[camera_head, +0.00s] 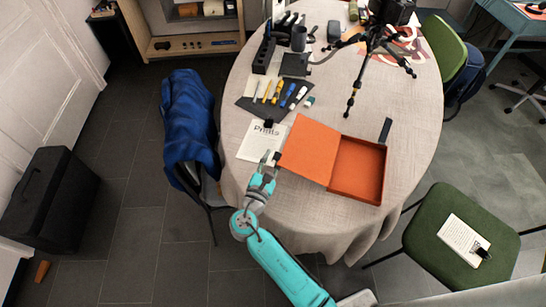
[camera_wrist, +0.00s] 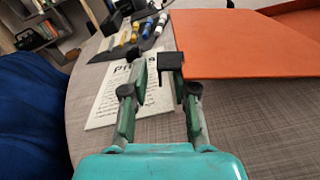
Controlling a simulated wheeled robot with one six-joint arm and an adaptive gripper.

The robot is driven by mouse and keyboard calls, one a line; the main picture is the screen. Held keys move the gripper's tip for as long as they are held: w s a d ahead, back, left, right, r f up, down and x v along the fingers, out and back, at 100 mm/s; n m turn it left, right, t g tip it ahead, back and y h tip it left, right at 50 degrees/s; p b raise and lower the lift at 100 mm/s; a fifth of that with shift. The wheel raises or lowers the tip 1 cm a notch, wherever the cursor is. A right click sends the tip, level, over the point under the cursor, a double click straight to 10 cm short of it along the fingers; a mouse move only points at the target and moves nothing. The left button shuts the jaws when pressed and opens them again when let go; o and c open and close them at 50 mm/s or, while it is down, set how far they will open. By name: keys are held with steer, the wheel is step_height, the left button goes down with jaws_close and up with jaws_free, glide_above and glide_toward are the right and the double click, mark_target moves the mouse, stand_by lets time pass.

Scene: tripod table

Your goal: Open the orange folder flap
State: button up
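The orange folder is a shallow box on the round table; its open tray (camera_head: 358,170) shows at the right in the head view. Its orange flap (camera_head: 308,148) extends left from the tray, exposing the inside. The flap also fills the upper right of the wrist view (camera_wrist: 235,45). My gripper (camera_head: 270,160) is at that edge, over the table's front left. In the wrist view my gripper (camera_wrist: 160,88) is open, fingers apart, with the tab around the gap between the fingertips. I cannot tell whether they touch it.
A printed sheet (camera_head: 258,143) lies left of the flap. Behind it is a dark mat (camera_head: 262,108) with several markers. A black tripod (camera_head: 370,50) stands farther back. A blue jacket (camera_head: 190,120) hangs on a chair at left; a green chair (camera_head: 455,235) is at right.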

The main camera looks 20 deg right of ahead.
steer(key=shift+w+d, duration=0.3)
jaws_close()
steer(key=r+m, duration=0.1)
steer(key=r, duration=0.1)
steer(key=s+d+r+m, duration=0.1)
steer(key=r, duration=0.1)
steer(key=r+m, duration=0.1)
steer(key=shift+s+d+r+m, duration=0.2)
steer(key=shift+r+m, duration=0.1)
steer(key=shift+r, duration=0.1)
jaws_free()
